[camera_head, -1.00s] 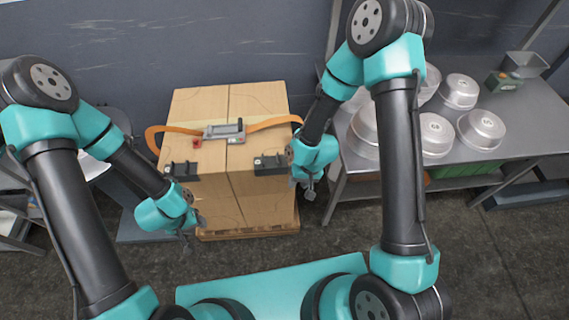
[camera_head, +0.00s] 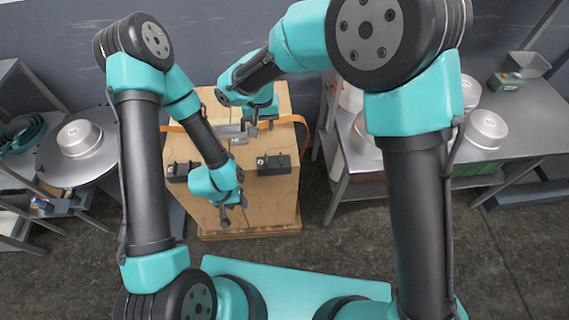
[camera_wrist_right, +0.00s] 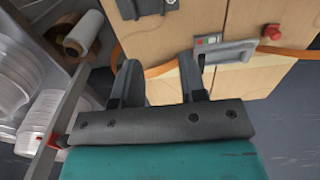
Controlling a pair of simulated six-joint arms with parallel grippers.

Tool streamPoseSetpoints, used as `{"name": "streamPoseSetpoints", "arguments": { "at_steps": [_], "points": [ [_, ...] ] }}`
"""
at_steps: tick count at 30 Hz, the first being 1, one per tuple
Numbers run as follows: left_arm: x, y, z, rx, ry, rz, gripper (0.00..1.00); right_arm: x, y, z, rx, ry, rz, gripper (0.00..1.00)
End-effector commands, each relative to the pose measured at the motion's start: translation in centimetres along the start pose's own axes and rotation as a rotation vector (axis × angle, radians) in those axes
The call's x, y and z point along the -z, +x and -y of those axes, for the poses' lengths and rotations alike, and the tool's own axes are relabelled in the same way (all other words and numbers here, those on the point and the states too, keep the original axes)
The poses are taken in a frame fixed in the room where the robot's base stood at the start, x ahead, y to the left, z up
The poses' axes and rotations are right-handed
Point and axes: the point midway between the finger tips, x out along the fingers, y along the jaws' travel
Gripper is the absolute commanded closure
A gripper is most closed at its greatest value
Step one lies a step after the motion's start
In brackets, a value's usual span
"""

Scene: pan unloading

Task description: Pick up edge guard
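Two black edge guards sit on the near edge of the cardboard box stack (camera_head: 262,208), one on the left (camera_head: 181,171) and one on the right (camera_head: 273,165). In the right wrist view, one black edge guard (camera_wrist_right: 143,8) shows partly at the top. My right gripper (camera_head: 250,128) is over the box top near the strap buckle. In its wrist view its two fingers (camera_wrist_right: 160,78) are apart, with an orange strap passing beyond them. My left gripper (camera_head: 230,212) hangs in front of the boxes, below the left guard; its opening is unclear.
An orange strap (camera_head: 301,132) with a metal buckle (camera_wrist_right: 234,52) runs across the boxes. A metal table (camera_head: 525,118) with round pans stands at right. A round table with a pan (camera_head: 79,138) stands at left.

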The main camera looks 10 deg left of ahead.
Motion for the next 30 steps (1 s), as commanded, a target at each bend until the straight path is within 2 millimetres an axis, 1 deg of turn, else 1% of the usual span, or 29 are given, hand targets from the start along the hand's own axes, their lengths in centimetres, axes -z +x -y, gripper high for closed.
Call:
{"name": "streamPoseSetpoints", "arguments": {
  "at_steps": [9, 11, 14, 17, 30],
  "points": [
    [0.0, 0.0, 0.0, 0.0, 0.0, 0.0, 0.57, 0.0, 0.0, 0.0, -0.001, 0.0, 0.0, 0.62],
    [0.0, 0.0, 0.0, 0.0, 0.0, 0.0, 0.57, 0.0, 0.2, 0.0, -0.002, 0.0, 0.0, 0.62],
    [0.0, 0.0, 0.0, 0.0, 0.0, 0.0, 0.57, 0.0, 1.1, 0.0, -0.003, 0.0, 0.001, 0.62],
    [0.0, 0.0, 0.0, 0.0, 0.0, 0.0, 0.57, 0.0, 2.5, 0.0, -0.003, 0.0, 0.002, 0.62],
    [0.0, 0.0, 0.0, 0.0, 0.0, 0.0, 0.57, -0.1, 10.0, -0.1, -0.002, 0.0, 0.003, 0.62]
  ]
}}
